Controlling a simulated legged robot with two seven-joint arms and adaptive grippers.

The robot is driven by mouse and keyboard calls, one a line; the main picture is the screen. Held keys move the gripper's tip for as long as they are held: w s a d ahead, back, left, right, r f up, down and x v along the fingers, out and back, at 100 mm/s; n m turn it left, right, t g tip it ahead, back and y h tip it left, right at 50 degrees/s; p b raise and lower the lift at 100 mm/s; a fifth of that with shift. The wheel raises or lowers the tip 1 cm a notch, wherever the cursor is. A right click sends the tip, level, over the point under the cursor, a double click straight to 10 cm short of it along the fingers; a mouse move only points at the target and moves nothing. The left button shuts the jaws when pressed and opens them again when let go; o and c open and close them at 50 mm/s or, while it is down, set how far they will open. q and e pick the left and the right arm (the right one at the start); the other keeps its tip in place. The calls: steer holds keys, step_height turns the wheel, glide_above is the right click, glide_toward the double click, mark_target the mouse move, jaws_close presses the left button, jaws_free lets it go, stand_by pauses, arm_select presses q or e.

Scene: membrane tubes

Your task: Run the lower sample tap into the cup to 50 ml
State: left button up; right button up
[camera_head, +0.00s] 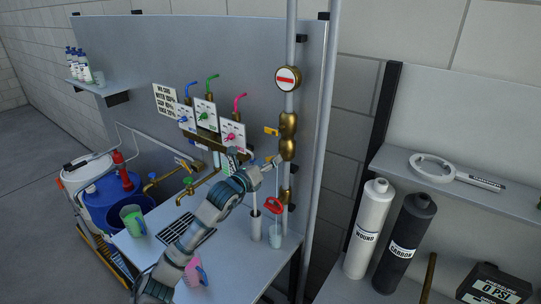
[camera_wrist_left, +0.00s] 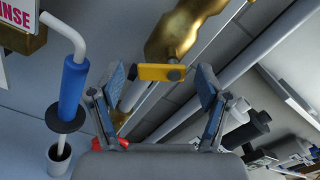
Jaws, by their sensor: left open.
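My left gripper (camera_head: 272,162) reaches to the brass fittings (camera_head: 288,140) on the vertical pipe. In the left wrist view the gripper (camera_wrist_left: 160,84) is open, with a yellow tap lever (camera_wrist_left: 160,72) between or just beyond its fingertips. I cannot tell if they touch it. The lever sits on a brass body (camera_wrist_left: 185,30). A red handle-like part (camera_head: 274,205) is lower on the pipe, above a small pale cup (camera_head: 276,236) on the bench. The cup's level is too small to read. My right gripper is not in view.
A grey cylinder (camera_head: 256,228) stands left of the cup. A green jug (camera_head: 133,220) and a pink jug (camera_head: 194,272) stand on the bench near my left arm. White (camera_head: 370,225) and black (camera_head: 406,240) canisters stand at right. A drain grate (camera_head: 188,230) lies in the bench.

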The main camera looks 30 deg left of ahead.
arm_select(q)
steer(key=shift+w, duration=0.9)
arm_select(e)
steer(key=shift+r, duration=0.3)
arm_select(q)
steer(key=shift+d, duration=0.1)
steer(key=c, duration=1.2)
steer(key=shift+m+b, duration=1.15)
steer(key=shift+m, duration=0.05)
steer(key=shift+r+m+b, duration=0.1)
steer(key=shift+m+b, duration=0.7)
steer(key=shift+m, duration=0.4)
steer(key=shift+r+m+b, duration=0.1)
steer(key=shift+m+b, duration=0.2)
steer(key=shift+m, duration=0.3)
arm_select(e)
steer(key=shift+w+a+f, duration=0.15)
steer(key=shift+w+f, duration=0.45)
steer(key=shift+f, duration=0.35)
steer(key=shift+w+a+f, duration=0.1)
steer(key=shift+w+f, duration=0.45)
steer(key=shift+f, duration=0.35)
